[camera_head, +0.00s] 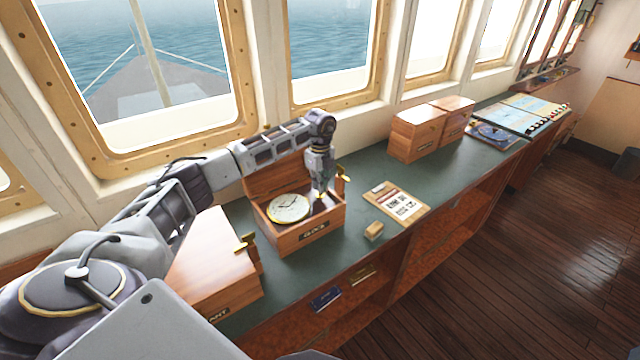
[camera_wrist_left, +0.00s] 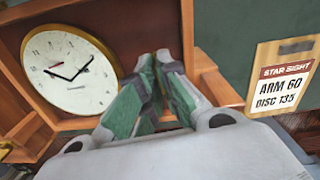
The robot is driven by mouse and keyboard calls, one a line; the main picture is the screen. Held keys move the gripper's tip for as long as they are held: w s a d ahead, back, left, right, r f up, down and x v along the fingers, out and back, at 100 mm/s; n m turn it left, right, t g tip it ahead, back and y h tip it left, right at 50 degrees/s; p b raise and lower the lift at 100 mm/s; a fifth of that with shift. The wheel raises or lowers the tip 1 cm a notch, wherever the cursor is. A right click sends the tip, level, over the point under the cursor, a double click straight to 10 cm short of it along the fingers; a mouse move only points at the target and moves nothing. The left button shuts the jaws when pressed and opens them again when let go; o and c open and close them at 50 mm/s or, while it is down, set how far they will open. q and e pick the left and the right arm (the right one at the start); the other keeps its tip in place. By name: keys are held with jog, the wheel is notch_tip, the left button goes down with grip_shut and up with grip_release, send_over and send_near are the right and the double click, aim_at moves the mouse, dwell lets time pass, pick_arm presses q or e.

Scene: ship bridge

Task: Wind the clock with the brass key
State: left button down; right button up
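The clock (camera_head: 288,208) has a round white face with a brass rim and sits in an open wooden box (camera_head: 289,243) labelled CLOCK. It also shows at the upper left of the left wrist view (camera_wrist_left: 72,70). My left gripper (camera_head: 320,193) points down over the right part of the box, beside the dial. In the left wrist view its green-padded fingertips (camera_wrist_left: 158,62) are close together; whether they pinch something is unclear. My right gripper is not in view.
A card marked STAR SIGHT (camera_wrist_left: 284,85) lies right of the box, with a small wooden block (camera_head: 374,231) near it. A closed wooden box (camera_head: 215,262) stands at the left. More wooden boxes (camera_head: 417,134) stand farther right.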

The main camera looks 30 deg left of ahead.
pick_arm(q)
jog(key=shift+w+r, duration=0.1)
jog(key=shift+r, duration=0.05)
dwell(0.3)
jog(key=c, duration=1.7)
grip_release()
jog(key=shift+o, duration=0.2)
notch_tip(320, 180, up, 12)
